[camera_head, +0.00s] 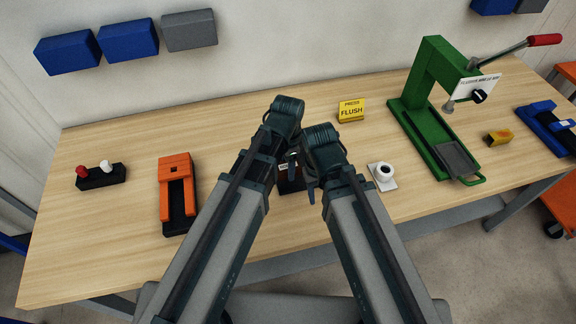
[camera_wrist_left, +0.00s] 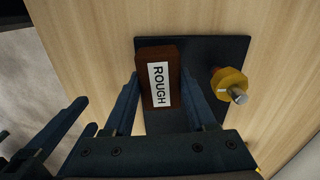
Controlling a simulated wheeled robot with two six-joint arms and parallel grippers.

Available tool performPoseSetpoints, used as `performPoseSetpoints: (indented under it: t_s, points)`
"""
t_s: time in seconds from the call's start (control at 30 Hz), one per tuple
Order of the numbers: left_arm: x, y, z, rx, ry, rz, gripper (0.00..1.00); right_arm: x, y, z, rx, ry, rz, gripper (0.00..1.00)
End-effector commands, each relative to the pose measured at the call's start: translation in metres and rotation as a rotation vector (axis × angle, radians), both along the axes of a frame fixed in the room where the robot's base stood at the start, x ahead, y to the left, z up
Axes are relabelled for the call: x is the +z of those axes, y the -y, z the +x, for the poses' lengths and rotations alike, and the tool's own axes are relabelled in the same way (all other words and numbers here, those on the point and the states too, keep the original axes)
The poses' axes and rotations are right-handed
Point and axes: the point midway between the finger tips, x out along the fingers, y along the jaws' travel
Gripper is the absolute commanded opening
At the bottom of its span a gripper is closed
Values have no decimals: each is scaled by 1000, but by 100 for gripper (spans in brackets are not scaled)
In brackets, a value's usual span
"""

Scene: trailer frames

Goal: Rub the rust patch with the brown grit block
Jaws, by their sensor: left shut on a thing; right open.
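The brown grit block (camera_wrist_left: 146,66) has a white label reading ROUGH. It shows in the left wrist view between the two fingers of my left gripper (camera_wrist_left: 163,98), which is shut on it. The block is over a dark plate (camera_wrist_left: 215,52) on the wooden table; I cannot tell if it touches the plate. In the head view my left gripper (camera_head: 290,163) is largely hidden behind my arms. My right gripper (camera_head: 312,188) is just to the right and lower, open and empty. Its fingers also show at the left wrist view's left edge. No rust patch can be made out.
A yellow knob with a metal pin (camera_wrist_left: 229,84) stands at the plate's right side. An orange device (camera_head: 175,190), a switch box (camera_head: 100,178), a white cup-like piece (camera_head: 383,176), a yellow FLUSH sign (camera_head: 351,110) and a green press (camera_head: 425,120) stand around on the table.

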Motion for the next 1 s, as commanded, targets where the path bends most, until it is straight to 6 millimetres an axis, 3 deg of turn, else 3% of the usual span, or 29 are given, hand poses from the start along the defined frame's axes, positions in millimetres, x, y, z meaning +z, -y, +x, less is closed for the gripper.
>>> performPoseSetpoints:
  t_s: [0.1,0.47,0.83,1.0]
  points:
    - [14,0,0,0,0,0,12,14,0,0,0,0,0,50]
    - [14,0,0,0,0,0,12,14,0,0,0,0,0,50]
    - [42,0,0,0,0,0,12,42,0,0,0,0,0,50]
    - [44,0,0,0,0,0,12,44,0,0,0,0,0,50]
